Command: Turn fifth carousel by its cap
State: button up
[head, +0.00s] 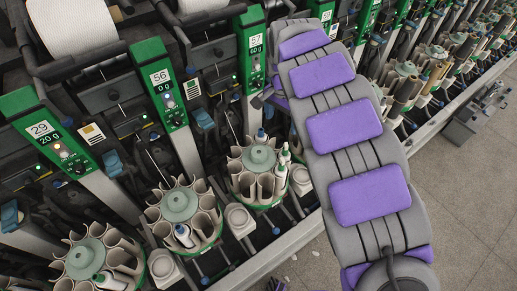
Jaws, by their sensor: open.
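Several carousels stand in a row along the machine, each a ring of pale tubes around a round grey-green cap. Three are clear at the near left: one at the lower left with its cap (85,259), one beside it with its cap (179,205), and one nearer my arm with its cap (261,157). More run away at the upper right, such as one with its cap (405,69). I cannot tell which is the fifth. My gripper (261,100) shows only in part, dark, at the left edge of my grey and purple arm, above the third cap and touching no cap visibly. The arm hides part of the row.
Green signal posts, such as the one marked 57 (253,50), rise behind the carousels. White cups (239,216) sit between carousels. Some tubes hold white bobbins. A metal rail (250,268) edges the machine. The tiled floor (465,190) at right is mostly free.

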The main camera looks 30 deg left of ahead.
send_over(260, 150)
jog(key=f, duration=0.2)
jog(key=shift+y, duration=0.3)
notch_tip(260, 150, down, 18)
jog(key=b, duration=0.3)
jog(key=shift+s+r, duration=0.1)
jog(key=shift+r, duration=0.15)
jog(key=c, duration=1.4)
jog(key=shift+r, duration=0.1)
